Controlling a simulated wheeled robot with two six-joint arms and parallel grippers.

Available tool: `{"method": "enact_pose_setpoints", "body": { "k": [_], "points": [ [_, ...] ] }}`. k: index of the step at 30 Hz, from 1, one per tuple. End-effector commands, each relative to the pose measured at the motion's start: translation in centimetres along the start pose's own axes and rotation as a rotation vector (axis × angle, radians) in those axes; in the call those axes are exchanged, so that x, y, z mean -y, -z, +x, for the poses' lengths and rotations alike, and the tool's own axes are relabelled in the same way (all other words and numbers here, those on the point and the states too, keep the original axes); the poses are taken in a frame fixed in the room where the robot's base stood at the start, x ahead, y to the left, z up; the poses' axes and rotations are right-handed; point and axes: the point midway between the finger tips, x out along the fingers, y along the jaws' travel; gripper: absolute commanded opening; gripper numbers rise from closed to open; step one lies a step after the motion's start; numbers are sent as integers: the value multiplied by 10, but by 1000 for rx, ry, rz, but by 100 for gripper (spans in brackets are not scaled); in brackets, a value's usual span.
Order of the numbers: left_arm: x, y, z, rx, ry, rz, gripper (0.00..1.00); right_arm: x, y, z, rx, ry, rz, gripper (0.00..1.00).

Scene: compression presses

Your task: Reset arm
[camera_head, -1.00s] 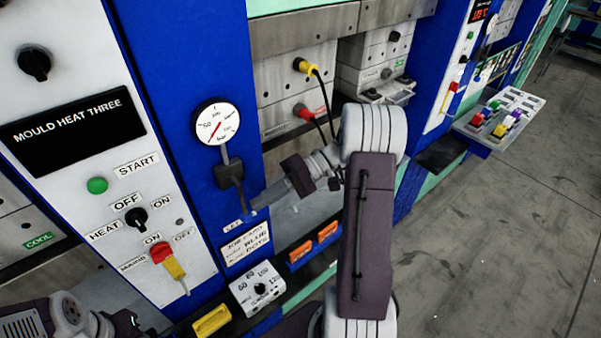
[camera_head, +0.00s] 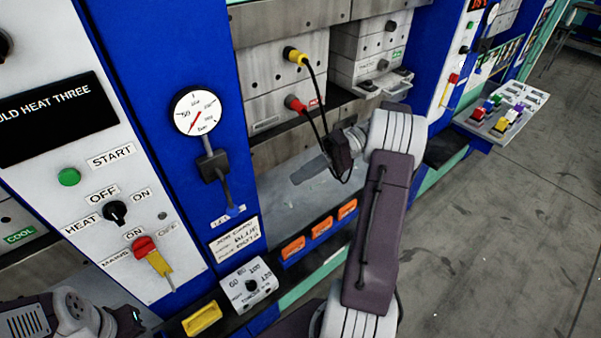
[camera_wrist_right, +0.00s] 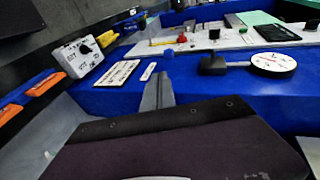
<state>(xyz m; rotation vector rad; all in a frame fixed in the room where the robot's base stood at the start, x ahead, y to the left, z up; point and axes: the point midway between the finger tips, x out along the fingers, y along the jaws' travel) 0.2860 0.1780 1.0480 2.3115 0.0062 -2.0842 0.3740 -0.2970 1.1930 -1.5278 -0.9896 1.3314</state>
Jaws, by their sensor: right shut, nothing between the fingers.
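My right gripper (camera_head: 306,172) is shut and empty. It is in front of the press bay, to the right of the dark lever (camera_head: 215,168) under the round gauge (camera_head: 197,112) and apart from it. In the right wrist view its shut fingers (camera_wrist_right: 158,92) stand up in the middle, with the gauge (camera_wrist_right: 273,63) and the lever (camera_wrist_right: 213,65) to their right. My right arm crosses the middle of the head view. Part of my left arm shows at the bottom left; its gripper is out of the picture.
A control panel (camera_head: 120,150) with a black display, green button and knobs stands at the left. A timer box (camera_head: 248,286) and orange blocks (camera_head: 321,228) line the ledge below. Yellow and red plugs with cables hang behind my right wrist. Open floor (camera_head: 500,250) lies at the right.

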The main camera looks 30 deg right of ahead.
Motion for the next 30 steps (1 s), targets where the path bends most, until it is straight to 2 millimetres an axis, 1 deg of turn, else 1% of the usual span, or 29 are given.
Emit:
{"method": "enact_pose_setpoints", "body": {
  "k": [7,8,10,11,12,13,14,15,16,17,18,19,20,21,22,24,25,27,29,30],
  "points": [
    [0,0,0,0,0,0,36,0,0,1,2,0,-1,0],
    [0,0,0,0,0,0,36,1,1,3,10,0,-4,0],
    [0,0,0,0,0,0,36,11,5,18,57,-8,-33,0],
    [0,0,0,0,0,0,36,21,7,28,88,-18,-60,0],
    [0,0,0,0,0,0,36,37,8,45,138,-32,-100,0],
    [0,0,0,0,0,0,36,50,4,60,182,-35,-125,0],
    [0,0,0,0,0,0,36,62,-3,77,239,-40,-143,0],
    [0,0,0,0,0,0,36,75,-19,101,322,-63,-162,0],
    [0,0,0,0,0,0,36,79,-33,120,382,-100,-170,0],
    [0,0,0,0,0,0,36,79,-48,138,436,-156,-168,0],
    [0,0,0,0,0,0,36,72,-72,159,501,-254,-157,0],
    [0,0,0,0,0,0,36,62,-89,171,539,-344,-147,0],
    [0,0,0,0,0,0,36,49,-106,180,567,-443,-137,0],
    [0,0,0,0,0,0,36,28,-127,185,584,-579,-128,0],
    [0,0,0,0,0,0,36,11,-139,185,582,-685,-128,0],
    [0,0,0,0,0,0,36,-27,-156,177,528,-901,-137,0],
    [0,0,0,0,0,0,36,-42,-158,171,488,-976,-142,0],
    [0,0,0,0,0,0,36,-70,-155,158,373,-1108,-140,0],
    [0,0,0,0,0,0,36,-88,-149,150,276,-1176,-130,0],
    [0,0,0,0,0,0,36,-95,-140,147,212,-1204,-129,0]
  ]
}}
